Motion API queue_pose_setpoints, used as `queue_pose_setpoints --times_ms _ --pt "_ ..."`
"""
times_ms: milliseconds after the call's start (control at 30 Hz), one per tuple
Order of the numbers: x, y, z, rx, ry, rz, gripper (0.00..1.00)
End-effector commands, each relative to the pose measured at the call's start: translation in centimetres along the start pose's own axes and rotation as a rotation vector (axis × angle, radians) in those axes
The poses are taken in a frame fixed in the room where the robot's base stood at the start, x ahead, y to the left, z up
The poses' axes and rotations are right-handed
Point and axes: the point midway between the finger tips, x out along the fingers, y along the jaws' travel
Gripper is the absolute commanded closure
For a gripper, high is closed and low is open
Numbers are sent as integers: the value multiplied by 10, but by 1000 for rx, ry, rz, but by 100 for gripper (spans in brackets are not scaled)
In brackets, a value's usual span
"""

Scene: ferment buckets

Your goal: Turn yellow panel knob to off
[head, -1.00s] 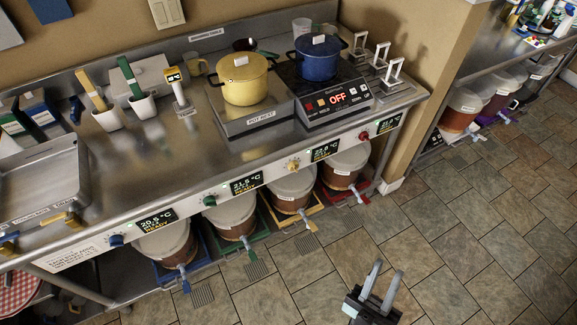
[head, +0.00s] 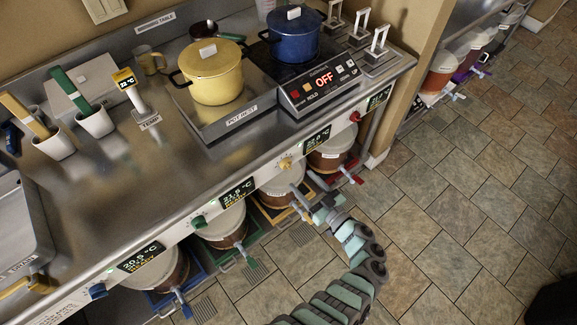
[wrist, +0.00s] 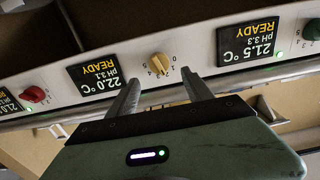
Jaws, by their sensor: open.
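The yellow panel knob (head: 285,163) sits on the front panel of the steel counter, between two displays. It also shows in the wrist view (wrist: 158,66), where the picture is upside down. Numbers are printed around it; I cannot tell clearly which one it points to. My gripper (wrist: 160,79) is open in the wrist view, with its fingertips apart on either side of the knob and a little short of it. Nothing is between the fingers. In the head view my gripper (head: 304,189) is just below and right of the knob, in front of the panel.
A green knob (head: 199,222), a blue knob (head: 97,290) and a red knob (head: 355,116) share the panel. Buckets with taps stand below, including one at the yellow tray (head: 268,215). A yellow pot (head: 214,82) and a blue pot (head: 295,38) stand above.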

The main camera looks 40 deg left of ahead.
Motion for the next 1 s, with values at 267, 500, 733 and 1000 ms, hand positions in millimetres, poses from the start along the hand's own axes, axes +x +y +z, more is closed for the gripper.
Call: queue_pose_setpoints --times_ms 267,500,733,1000 --pt "52 1 -1 -2 3 0 41" --pt "72 0 -1 -4 2 1 41" --pt "73 1 -1 -4 1 1 41" --pt "73 1 -1 -4 2 1 59"
